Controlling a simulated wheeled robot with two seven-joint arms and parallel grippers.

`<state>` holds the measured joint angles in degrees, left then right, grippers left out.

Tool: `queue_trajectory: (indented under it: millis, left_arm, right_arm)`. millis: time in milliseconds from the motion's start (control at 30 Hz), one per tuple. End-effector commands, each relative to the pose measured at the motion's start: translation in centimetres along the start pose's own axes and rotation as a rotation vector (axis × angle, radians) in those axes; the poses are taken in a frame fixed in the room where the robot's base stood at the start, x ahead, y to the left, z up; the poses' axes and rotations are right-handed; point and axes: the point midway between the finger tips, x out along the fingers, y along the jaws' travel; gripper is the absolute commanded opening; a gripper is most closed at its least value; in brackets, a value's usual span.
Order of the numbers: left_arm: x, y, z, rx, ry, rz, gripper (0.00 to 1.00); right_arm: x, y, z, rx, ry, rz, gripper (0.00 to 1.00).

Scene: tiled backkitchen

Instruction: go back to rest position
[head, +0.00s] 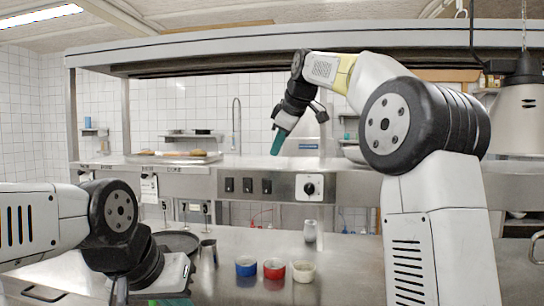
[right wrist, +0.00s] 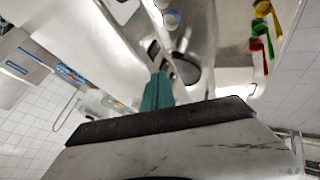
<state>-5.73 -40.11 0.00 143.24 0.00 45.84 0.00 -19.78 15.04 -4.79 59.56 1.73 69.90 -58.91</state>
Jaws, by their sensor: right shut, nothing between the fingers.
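My right arm is raised in the head view, and its gripper (head: 279,142) with teal fingers points down in front of the upper shelf. In the right wrist view the teal fingers (right wrist: 158,92) are together, with nothing between them. My left arm comes in low from the left. Its gripper (head: 172,301) is at the bottom edge, mostly cut off, so its fingers cannot be judged.
A blue cup (head: 246,266), a red cup (head: 274,268) and a cream cup (head: 303,271) stand on the steel counter (head: 345,265). A grey shaker (head: 310,231) stands behind them. A tray (head: 173,157) lies on the shelf.

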Motion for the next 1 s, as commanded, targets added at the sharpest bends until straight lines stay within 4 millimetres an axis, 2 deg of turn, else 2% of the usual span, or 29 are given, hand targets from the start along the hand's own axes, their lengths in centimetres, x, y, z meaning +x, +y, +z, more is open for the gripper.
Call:
queue_trajectory:
  millis: [367,467,567,667,767,1000]
  left_arm:
    - [0.0,0.0,0.0,0.000,0.000,0.000,0.00]
    - [0.0,0.0,0.0,0.000,0.000,0.000,0.00]
    - [0.0,0.0,0.0,0.000,0.000,0.000,0.00]
    - [0.0,0.0,0.0,0.000,0.000,0.000,0.00]
    - [0.0,0.0,0.0,0.000,0.000,0.000,0.00]
    - [0.0,0.0,0.0,0.000,0.000,0.000,0.00]
  right_arm:
    - [-0.2,-0.1,0.2,0.009,-0.001,-0.001,0.00]
    - [-1.0,-1.0,1.6,0.065,-0.006,-0.003,0.00]
    - [-2.5,-3.0,4.3,0.183,-0.015,-0.004,0.00]
    - [-3.9,-6.4,7.9,0.342,-0.028,-0.003,0.00]
    - [-4.8,-10.6,11.6,0.507,-0.043,0.000,0.00]
    - [-4.8,-22.8,20.0,0.877,-0.086,0.021,0.00]
